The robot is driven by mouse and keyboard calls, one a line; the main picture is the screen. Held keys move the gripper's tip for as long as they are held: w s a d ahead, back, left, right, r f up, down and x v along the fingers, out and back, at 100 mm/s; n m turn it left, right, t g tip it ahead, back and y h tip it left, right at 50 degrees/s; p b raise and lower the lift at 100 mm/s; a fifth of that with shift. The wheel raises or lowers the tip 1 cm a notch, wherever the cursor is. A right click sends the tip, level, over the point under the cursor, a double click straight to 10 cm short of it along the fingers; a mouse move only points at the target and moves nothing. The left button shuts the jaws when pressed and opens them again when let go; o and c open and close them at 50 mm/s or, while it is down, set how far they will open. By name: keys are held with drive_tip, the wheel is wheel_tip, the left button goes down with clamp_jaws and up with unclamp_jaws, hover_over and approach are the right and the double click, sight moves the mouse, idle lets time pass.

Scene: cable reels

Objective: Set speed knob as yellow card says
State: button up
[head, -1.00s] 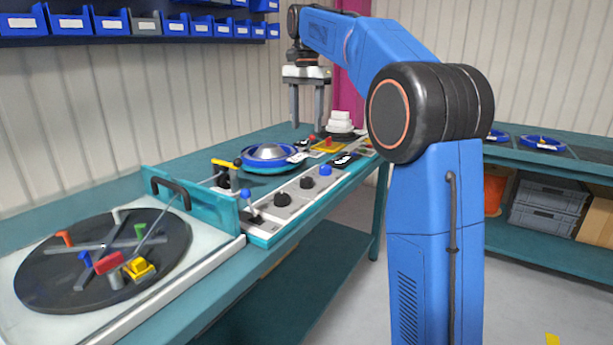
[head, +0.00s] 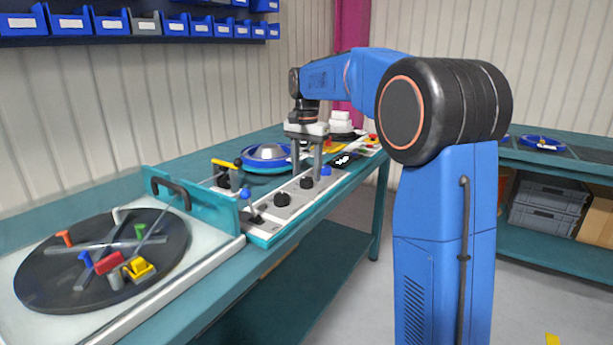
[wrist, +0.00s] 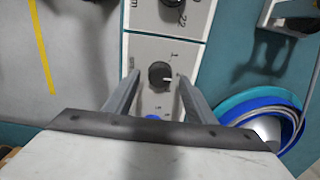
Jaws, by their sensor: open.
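My gripper (head: 307,173) is open and points down over the control strip (head: 268,229) on the bench. In the wrist view my gripper (wrist: 158,78) has its fingers on either side of a black knob (wrist: 160,74), with a gap on both sides. The knob's white pointer faces right, and small marks are printed around it. Another black knob (wrist: 171,8) is cut off at the top, near a "22". A blue knob (wrist: 155,117) is partly hidden below. In the head view, black knobs (head: 282,198) line the strip. I see no readable yellow card.
A turntable (head: 60,270) with coloured pegs fills the near bench end. A blue reel (head: 265,155) sits behind the strip; its rim (wrist: 270,108) is right of the gripper in the wrist view. A lever with a blue ball (head: 245,193) stands near the strip's close end.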

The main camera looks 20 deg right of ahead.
drive_tip(key=shift+f, duration=1.05)
drive_tip(key=c, duration=1)
drive_tip(key=shift+c, duration=0.2)
drive_tip(key=shift+n, duration=0.4)
drive_tip(key=n, duration=1)
drive_tip(key=shift+n, duration=0.7)
